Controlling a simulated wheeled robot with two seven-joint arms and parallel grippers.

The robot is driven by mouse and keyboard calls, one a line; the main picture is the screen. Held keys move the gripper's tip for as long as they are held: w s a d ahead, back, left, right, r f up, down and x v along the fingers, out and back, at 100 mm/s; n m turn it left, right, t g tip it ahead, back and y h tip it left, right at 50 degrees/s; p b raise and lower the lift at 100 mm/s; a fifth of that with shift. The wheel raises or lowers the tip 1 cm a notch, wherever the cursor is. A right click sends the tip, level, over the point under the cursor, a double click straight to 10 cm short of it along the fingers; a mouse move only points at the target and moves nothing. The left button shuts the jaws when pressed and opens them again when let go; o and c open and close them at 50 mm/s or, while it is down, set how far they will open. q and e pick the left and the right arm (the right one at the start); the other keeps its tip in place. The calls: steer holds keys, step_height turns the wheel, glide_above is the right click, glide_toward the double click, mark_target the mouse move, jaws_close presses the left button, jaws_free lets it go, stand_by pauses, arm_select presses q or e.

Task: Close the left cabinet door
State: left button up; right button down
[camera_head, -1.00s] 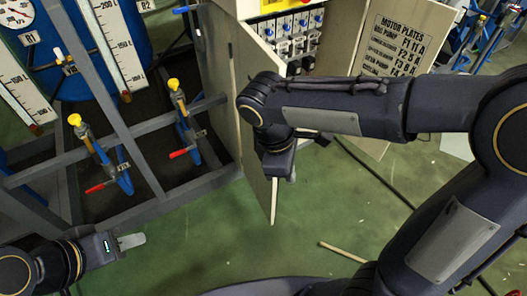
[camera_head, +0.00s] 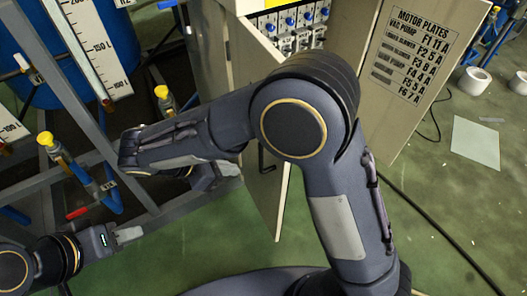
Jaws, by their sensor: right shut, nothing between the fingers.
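The left cabinet door (camera_head: 267,208) is a beige panel standing open, swung out toward me, with a black handle (camera_head: 265,160) on it. My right arm crosses in front of the door and hides much of its upper part. My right gripper (camera_head: 228,172) is shut and empty, at the left of the door, partly hidden by its own wrist. Whether it touches the door I cannot tell. My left gripper (camera_head: 128,235) is at the lower left, away from the door, seen side-on, so its opening is unclear.
The cabinet's inside shows rows of blue-knobbed switches (camera_head: 291,22). The right door (camera_head: 395,110), with a motor plates list, also stands open. A grey metal frame (camera_head: 100,140) with yellow-capped valves (camera_head: 45,138) stands at left. Green floor (camera_head: 470,200) is open at right.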

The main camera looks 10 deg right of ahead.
steer(key=b, duration=0.2)
glide_toward(272, 168)
step_height(272, 168, down, 2)
steer(key=s+d, duration=0.2)
steer(key=d, duration=0.3)
steer(key=shift+w+f, duration=0.15)
steer(key=shift+w, duration=0.2)
steer(key=shift+w+d, duration=0.1)
steer(key=shift+d, duration=0.35)
